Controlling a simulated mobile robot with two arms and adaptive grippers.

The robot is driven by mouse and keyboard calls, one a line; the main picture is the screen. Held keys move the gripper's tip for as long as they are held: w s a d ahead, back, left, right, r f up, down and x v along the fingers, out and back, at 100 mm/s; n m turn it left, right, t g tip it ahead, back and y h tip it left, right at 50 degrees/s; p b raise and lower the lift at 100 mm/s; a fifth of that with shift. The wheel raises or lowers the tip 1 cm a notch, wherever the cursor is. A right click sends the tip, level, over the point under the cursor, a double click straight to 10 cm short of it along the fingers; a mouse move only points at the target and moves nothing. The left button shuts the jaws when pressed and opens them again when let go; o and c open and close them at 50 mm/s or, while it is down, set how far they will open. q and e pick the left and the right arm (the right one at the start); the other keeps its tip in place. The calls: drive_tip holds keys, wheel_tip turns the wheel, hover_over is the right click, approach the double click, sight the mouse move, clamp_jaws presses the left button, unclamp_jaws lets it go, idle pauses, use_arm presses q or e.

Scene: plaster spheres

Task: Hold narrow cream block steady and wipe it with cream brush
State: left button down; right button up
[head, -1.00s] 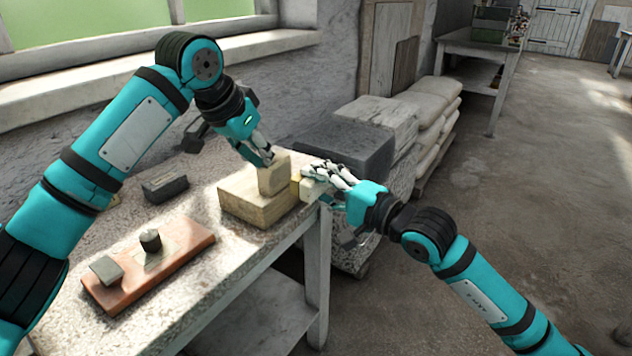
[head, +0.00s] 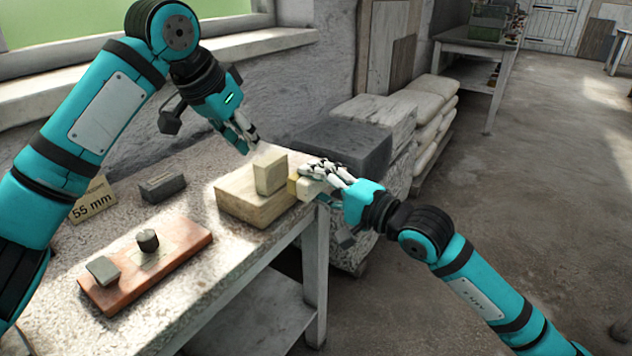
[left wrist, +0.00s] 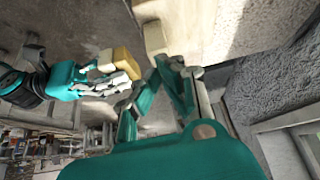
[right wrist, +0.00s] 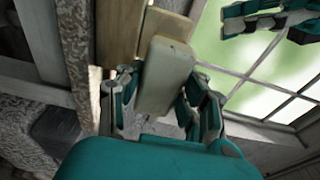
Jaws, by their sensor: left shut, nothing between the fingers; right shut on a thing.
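The narrow cream block (head: 270,173) stands upright on a wider wooden block (head: 240,206) near the bench's right edge. It also shows in the left wrist view (left wrist: 155,38). My left gripper (head: 250,145) is shut and empty, above and left of the narrow block, apart from it. My right gripper (head: 322,172) is shut on the cream brush (head: 309,187), which also shows in the right wrist view (right wrist: 165,75). The brush's yellowish side faces the narrow block at its right. I cannot tell whether they touch.
A reddish-brown board (head: 175,262) with a small dark cylinder (head: 148,240) and a grey block (head: 102,270) lies at the front left. A dark grey block (head: 162,188) and a "55 mm" card (head: 94,200) are behind it. The wall and window sill close off the back.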

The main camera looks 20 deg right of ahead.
use_arm(q)
drive_tip(key=shift+v, duration=1.25)
drive_tip(key=v, duration=1.2)
drive_tip(key=shift+f, duration=0.15)
use_arm(e)
drive_tip(key=shift+s, duration=0.1)
